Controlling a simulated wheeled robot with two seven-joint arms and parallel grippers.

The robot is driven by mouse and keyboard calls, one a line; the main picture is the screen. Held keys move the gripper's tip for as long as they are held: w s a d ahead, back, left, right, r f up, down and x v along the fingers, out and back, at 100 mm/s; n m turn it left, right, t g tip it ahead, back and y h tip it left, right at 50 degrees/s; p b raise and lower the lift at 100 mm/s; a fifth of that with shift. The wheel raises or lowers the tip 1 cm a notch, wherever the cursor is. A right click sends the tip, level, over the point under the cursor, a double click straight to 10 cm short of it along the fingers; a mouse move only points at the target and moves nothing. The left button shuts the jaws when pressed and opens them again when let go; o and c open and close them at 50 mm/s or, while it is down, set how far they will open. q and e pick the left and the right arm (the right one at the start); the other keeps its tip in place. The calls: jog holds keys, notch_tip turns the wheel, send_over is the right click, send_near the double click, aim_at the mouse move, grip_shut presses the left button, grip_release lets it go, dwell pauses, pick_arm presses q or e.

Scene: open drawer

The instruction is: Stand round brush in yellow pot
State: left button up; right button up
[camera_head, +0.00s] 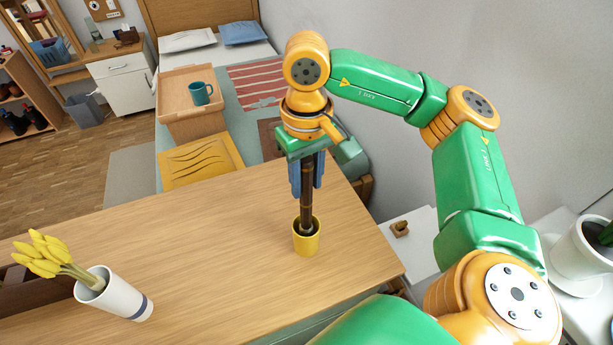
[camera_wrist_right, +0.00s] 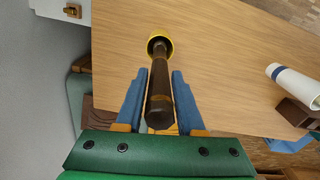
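The yellow pot (camera_head: 306,243) stands on the wooden table near its right edge; its rim also shows in the right wrist view (camera_wrist_right: 152,43). The round brush, a dark brown rod (camera_head: 306,195), stands about upright with its lower end inside the pot, where that end is hidden. Its thick top end (camera_wrist_right: 159,115) points at the wrist camera. My right gripper (camera_head: 307,190) is above the pot, with its blue fingers on either side of the brush. In the right wrist view a narrow gap shows between each finger and the brush. My left gripper is not in view.
A white vase with yellow tulips (camera_head: 118,295) lies tilted at the table's left front, beside a dark brown box (camera_head: 30,292). The table's middle (camera_head: 200,240) is clear. Beyond stand a bed and a wooden tray with a teal mug (camera_head: 201,93).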

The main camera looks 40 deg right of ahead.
aim_at(307, 159)
jog(key=o, duration=0.3)
jog(key=shift+r, duration=0.3)
notch_tip(307, 159, up, 7)
jog(key=shift+f+p, duration=0.15)
jog(key=shift+p, duration=0.6)
jog(key=shift+f, duration=0.1)
